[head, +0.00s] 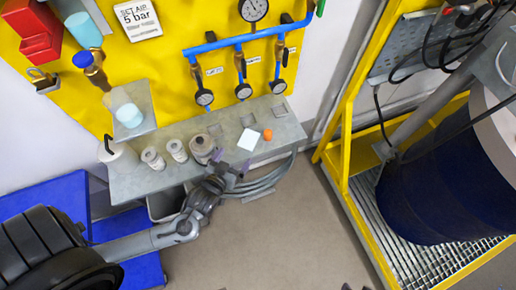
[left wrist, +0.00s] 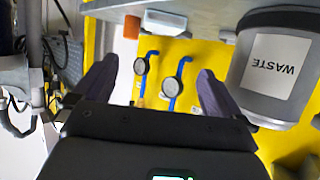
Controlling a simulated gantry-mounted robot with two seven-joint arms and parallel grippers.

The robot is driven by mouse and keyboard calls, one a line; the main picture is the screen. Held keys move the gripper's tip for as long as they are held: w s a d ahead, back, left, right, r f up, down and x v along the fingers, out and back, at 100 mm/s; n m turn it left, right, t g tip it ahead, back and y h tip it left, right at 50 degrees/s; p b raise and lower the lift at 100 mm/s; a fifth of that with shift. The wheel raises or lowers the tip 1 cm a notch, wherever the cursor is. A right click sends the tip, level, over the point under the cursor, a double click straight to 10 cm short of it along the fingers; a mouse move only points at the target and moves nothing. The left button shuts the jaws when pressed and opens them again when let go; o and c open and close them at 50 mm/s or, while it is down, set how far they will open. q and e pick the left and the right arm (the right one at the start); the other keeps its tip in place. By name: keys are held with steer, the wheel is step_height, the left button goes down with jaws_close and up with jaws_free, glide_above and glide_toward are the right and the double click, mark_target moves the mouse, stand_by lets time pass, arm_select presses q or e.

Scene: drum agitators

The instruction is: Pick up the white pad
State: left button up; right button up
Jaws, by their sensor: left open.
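The white pad (head: 248,139) lies on the grey shelf (head: 150,180), beside a small orange block (head: 267,135). In the left wrist view, which is upside down, the pad (left wrist: 165,21) shows at the top, edge on. My left gripper (head: 232,163) is at the front edge of the shelf, just short of the pad and a little to its left in the head view. Its dark purple fingers (left wrist: 157,82) are apart with nothing between them. My right gripper is not seen.
A grey waste can (left wrist: 275,70) stands close beside one left finger; the head view shows it on the shelf (head: 202,148). Two white jars (head: 177,150) stand left of it. Gauges (head: 243,91) and blue pipes line the yellow panel behind. A dark blue drum (head: 430,200) stands right.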

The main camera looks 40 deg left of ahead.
arm_select(q)
step_height(320, 180, down, 2)
steer(key=b, duration=0.2)
glide_toward(248, 141)
steer(key=shift+x, duration=4.2)
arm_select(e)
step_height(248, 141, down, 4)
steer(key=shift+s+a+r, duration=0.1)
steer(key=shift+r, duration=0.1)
arm_select(q)
steer(key=c, duration=1.1)
